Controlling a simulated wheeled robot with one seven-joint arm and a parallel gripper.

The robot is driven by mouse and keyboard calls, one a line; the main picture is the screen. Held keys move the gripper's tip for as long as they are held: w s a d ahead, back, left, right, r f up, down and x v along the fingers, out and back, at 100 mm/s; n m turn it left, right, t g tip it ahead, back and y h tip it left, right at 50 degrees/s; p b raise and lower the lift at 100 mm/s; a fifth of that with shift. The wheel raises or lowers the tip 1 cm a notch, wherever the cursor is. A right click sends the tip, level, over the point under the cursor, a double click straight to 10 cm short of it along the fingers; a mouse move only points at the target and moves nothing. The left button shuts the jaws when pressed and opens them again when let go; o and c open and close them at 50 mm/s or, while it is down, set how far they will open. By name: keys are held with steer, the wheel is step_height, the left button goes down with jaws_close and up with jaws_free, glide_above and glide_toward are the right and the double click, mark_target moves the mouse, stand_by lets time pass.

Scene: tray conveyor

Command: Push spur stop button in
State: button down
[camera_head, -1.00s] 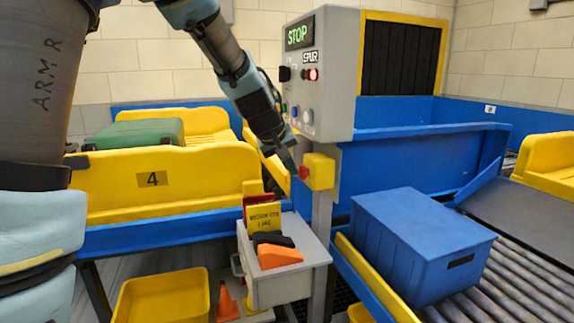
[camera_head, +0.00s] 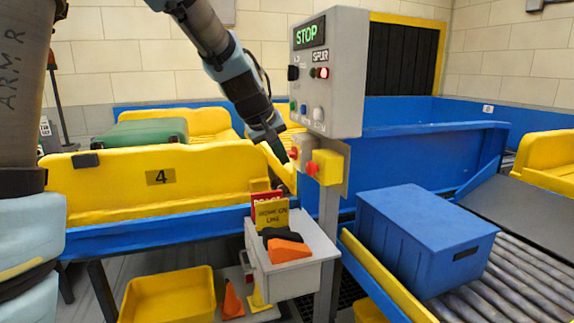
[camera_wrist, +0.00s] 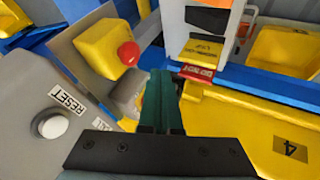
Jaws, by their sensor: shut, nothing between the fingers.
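A red mushroom button (camera_head: 312,168) sticks out of the left face of a yellow box (camera_head: 328,167) on a post under the grey control panel. The wrist view shows the red button (camera_wrist: 128,53) on its yellow box (camera_wrist: 98,45) at upper left. My gripper (camera_head: 283,158) is shut and empty, pointing down to the left of the button, apart from it. In the wrist view its dark green fingers (camera_wrist: 161,85) lie right of and below the button. A second red knob (camera_head: 294,153) on a small grey box shows beside the fingertips; the fingers partly hide that box in the wrist view.
The control panel (camera_head: 338,100) above bears a lit STOP sign (camera_head: 310,32), a SPUR label and a red lamp (camera_head: 323,72). A grey bin (camera_head: 290,262) with a yellow sign stands below. A blue crate (camera_head: 425,240) sits on rollers at right; yellow trays (camera_head: 160,185) are behind.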

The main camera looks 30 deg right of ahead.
steer(key=v, duration=0.6)
steer(key=shift+a+r+b, duration=0.2)
steer(key=shift+a+b, duration=0.05)
steer(key=shift+b, duration=0.2)
steer(key=a+f+n+y+p, duration=0.15)
steer(key=a+f, duration=0.25)
steer(key=a, duration=0.4)
steer(key=a+f+m+y, duration=0.1)
steer(key=a+f+y, duration=0.1)
steer(key=a+f, duration=0.45)
steer(key=s+a+f+y, duration=0.1)
steer(key=s+a+f, duration=0.1)
steer(key=a, duration=0.4)
steer(key=s+a+f+n+g, duration=0.1)
steer(key=s+a+f, duration=0.1)
steer(key=a, duration=0.4)
steer(key=s+a+f+g+y, duration=0.1)
steer(key=s+a+f, duration=0.2)
steer(key=a, duration=0.4)
steer(key=shift+s+y+p, duration=0.35)
steer(key=shift+s+p, duration=0.05)
steer(key=shift+s, duration=0.4)
steer(key=c, duration=1.6)
jaws_free()
